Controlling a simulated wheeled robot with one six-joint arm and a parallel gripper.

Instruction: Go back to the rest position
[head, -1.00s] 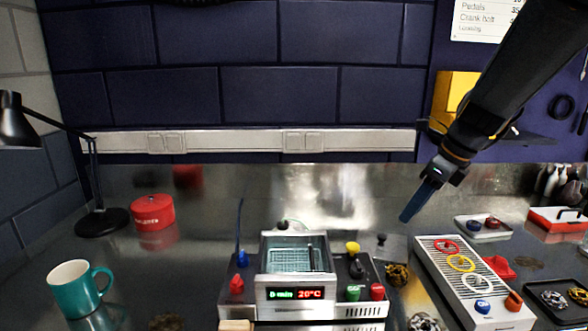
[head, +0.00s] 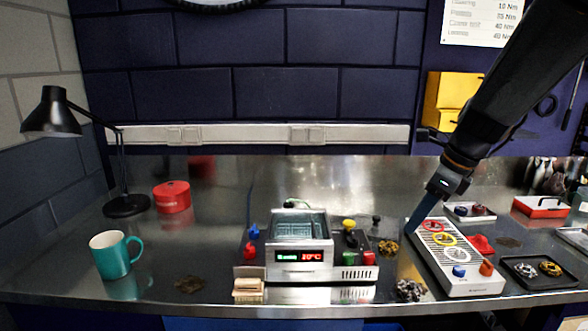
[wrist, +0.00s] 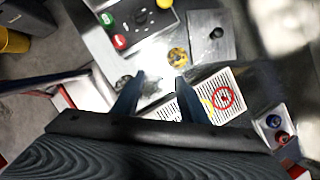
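My gripper (head: 414,226) hangs from the arm at the right of the head view, its blue fingertips just at the left edge of the white slotted tray. In the wrist view my gripper (wrist: 158,80) shows two blue fingers spread apart with nothing between them. The slotted tray (head: 455,262) carries a red, a yellow and a white ring, with a blue and an orange knob at its front end. Whether the fingers touch the tray is unclear.
An ultrasonic cleaner (head: 300,262) stands mid-bench with coloured knobs on both sides. A teal mug (head: 112,256), red tin (head: 173,197) and black lamp (head: 55,117) are at the left. A black tray (head: 538,274) and red box (head: 540,208) are at the right. The left-front bench has free room.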

